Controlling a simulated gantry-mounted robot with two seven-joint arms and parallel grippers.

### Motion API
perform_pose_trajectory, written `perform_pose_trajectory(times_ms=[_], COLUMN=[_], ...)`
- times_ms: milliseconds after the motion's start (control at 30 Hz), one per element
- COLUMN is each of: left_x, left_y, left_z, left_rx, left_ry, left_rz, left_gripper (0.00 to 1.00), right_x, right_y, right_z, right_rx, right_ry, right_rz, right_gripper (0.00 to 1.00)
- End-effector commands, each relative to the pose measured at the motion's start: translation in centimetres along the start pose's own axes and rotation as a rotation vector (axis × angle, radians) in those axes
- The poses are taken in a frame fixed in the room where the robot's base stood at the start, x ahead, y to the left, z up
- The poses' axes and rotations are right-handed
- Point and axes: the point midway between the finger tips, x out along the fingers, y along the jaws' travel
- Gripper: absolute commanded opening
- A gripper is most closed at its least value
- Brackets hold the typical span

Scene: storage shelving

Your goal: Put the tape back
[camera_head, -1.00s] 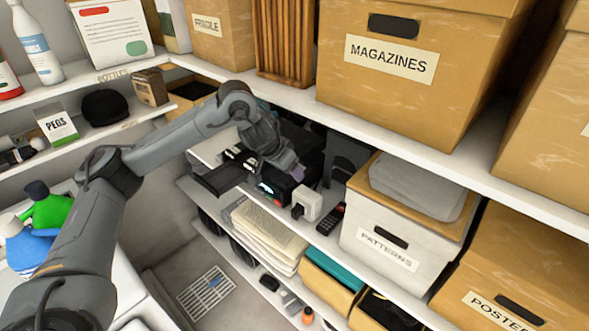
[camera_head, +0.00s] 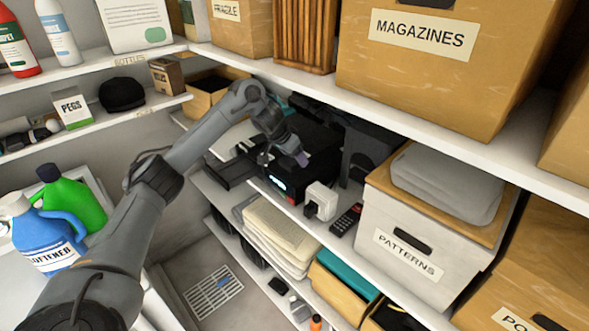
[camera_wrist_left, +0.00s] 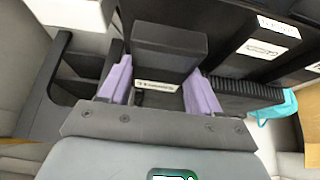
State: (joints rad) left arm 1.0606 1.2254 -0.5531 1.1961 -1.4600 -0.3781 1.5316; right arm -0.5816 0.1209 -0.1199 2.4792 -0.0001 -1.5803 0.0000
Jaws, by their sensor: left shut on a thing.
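My left gripper (camera_head: 301,157) reaches in over the middle shelf, above and beside a black device (camera_head: 318,158) with a lit display. In the left wrist view its two purple fingers (camera_wrist_left: 160,92) are shut on a dark block with a pale label strip, which appears to be the tape (camera_wrist_left: 170,45). In the head view the tape is too dark and covered to make out. My right gripper is not in view.
A white plug adapter (camera_head: 321,199) and a black remote (camera_head: 346,219) lie right of the device. The PATTERNS box (camera_head: 400,255) stands further right. The upper shelf with the MAGAZINES box (camera_head: 425,75) overhangs.

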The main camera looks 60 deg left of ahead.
Motion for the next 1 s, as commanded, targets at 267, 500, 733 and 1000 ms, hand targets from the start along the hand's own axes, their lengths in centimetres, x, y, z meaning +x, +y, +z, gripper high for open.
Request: perform_pose_trajectory(times_ms=[267,500,733,1000], left_x=[2.2,3.5,3.5,3.8], left_y=[-0.1,0.0,0.0,0.0], left_z=[1.3,1.9,1.9,2.1], left_rx=[0.0,0.0,0.0,0.0], left_ry=[-0.003,0.001,0.001,0.001], left_rz=[0.0,0.001,0.001,0.001], left_gripper=[0.25,0.25,0.25,0.81], right_x=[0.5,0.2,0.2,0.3], right_y=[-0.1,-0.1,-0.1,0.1], right_z=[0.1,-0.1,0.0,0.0], right_rx=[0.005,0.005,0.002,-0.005], right_ry=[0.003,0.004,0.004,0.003], right_rz=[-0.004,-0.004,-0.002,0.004], right_gripper=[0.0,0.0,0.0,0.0])
